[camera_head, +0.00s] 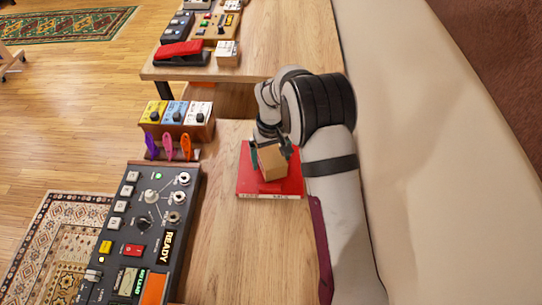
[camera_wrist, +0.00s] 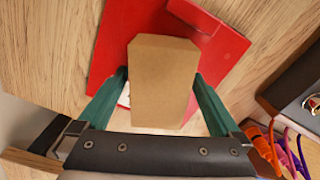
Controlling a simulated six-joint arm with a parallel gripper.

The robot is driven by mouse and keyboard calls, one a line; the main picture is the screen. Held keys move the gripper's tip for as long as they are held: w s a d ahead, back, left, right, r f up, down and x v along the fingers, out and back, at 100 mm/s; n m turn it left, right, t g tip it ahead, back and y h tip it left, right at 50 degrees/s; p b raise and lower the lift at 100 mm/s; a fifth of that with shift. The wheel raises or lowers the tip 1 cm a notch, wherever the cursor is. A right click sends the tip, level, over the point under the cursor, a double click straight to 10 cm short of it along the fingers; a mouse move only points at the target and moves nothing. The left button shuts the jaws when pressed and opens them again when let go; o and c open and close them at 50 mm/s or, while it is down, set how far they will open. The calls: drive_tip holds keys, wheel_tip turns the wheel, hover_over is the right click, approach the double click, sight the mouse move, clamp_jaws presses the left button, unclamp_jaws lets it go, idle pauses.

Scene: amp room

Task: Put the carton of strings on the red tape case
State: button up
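The carton of strings, a plain brown box (camera_head: 271,162), is between the two green fingers of my gripper (camera_head: 271,148). In the wrist view the carton (camera_wrist: 163,85) fills the space between the fingertips (camera_wrist: 161,78), which press against its two sides. The red tape case (camera_head: 250,187) lies flat on the wooden table, directly below the carton. It also shows red behind the carton in the wrist view (camera_wrist: 112,45). I cannot tell whether the carton's underside touches the case. Part of the case is hidden by the carton and gripper.
A large dark control unit (camera_head: 150,215) stands at the left. A block with three small pedals (camera_head: 177,118) and a rack of coloured picks (camera_head: 170,153) are behind it. A pale wall or panel (camera_head: 420,120) runs along the right. Bare table (camera_head: 235,245) lies in front of the case.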

sight(271, 154)
wheel_tip(271, 154, up, 12)
drive_tip(key=s+d+r+m, duration=0.2)
drive_tip(key=s+d+r, duration=0.2)
drive_tip(key=s+r, duration=0.2)
drive_tip(key=s+d+m+y, duration=0.1)
drive_tip(key=s+m, duration=0.3)
drive_tip(key=s, duration=0.9)
drive_tip(key=s+d+m, duration=0.4)
drive_tip(key=s, duration=0.9)
drive_tip(key=shift+s+d+y, duration=0.2)
drive_tip(key=shift+d+y, duration=0.05)
drive_tip(key=shift+y, duration=0.15)
